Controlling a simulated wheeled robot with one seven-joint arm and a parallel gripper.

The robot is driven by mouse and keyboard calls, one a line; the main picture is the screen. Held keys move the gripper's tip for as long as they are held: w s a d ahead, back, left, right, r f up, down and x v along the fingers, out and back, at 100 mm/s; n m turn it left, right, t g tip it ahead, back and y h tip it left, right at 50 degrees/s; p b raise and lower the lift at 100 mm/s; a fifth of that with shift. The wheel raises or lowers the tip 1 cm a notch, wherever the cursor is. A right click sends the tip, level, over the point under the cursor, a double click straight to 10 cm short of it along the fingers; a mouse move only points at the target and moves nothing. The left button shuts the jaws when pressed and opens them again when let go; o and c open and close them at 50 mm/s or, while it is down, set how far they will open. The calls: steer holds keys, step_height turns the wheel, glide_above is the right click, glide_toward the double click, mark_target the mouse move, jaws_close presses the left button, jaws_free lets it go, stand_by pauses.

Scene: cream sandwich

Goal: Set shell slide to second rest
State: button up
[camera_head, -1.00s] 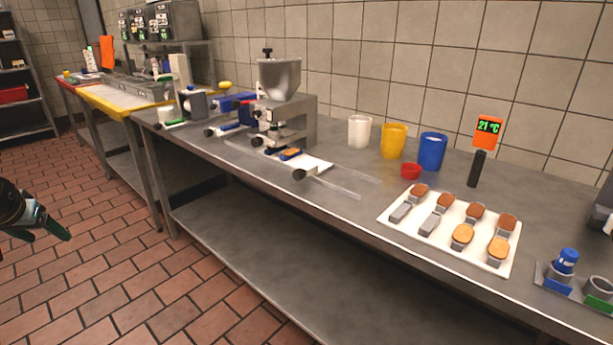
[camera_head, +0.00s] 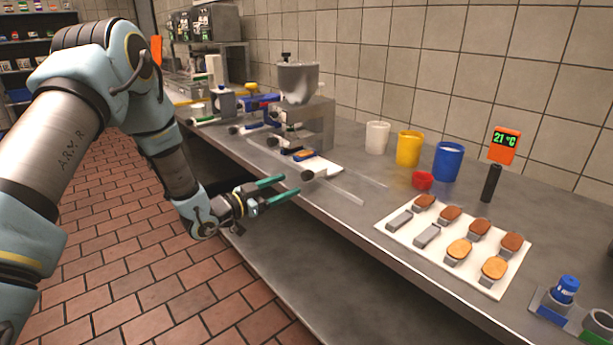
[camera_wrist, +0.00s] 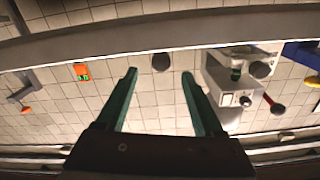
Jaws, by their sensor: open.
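The likely shell slide is a white plate (camera_head: 326,167) in front of the depositor machine (camera_head: 305,110), with a small orange-topped shell (camera_head: 303,155) near its inner end. Its black round knob (camera_head: 307,175) sticks out over the table's front edge. My gripper (camera_head: 290,187) is open and empty, with teal fingers pointing at the knob from the left. In the wrist view my gripper (camera_wrist: 160,74) frames a black knob (camera_wrist: 161,62) just beyond and between the fingertips; I see no contact. I cannot tell which rest the slide is at.
Clear rails (camera_head: 347,188) lie right of the slide. A tray (camera_head: 391,233) of shells, cream-coloured and brown-topped pieces stands further right. White (camera_head: 377,138), yellow (camera_head: 409,148) and blue (camera_head: 447,161) cups stand behind. Other black-knobbed levers (camera_head: 234,129) stick out left. The floor in front is open.

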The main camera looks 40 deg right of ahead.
mark_target(303, 178)
steer(key=d+p, duration=0.2)
steer(key=d, duration=0.5)
steer(key=shift+s+d, duration=0.15)
steer(key=shift+d, duration=0.1)
jaws_close()
stand_by(1.1)
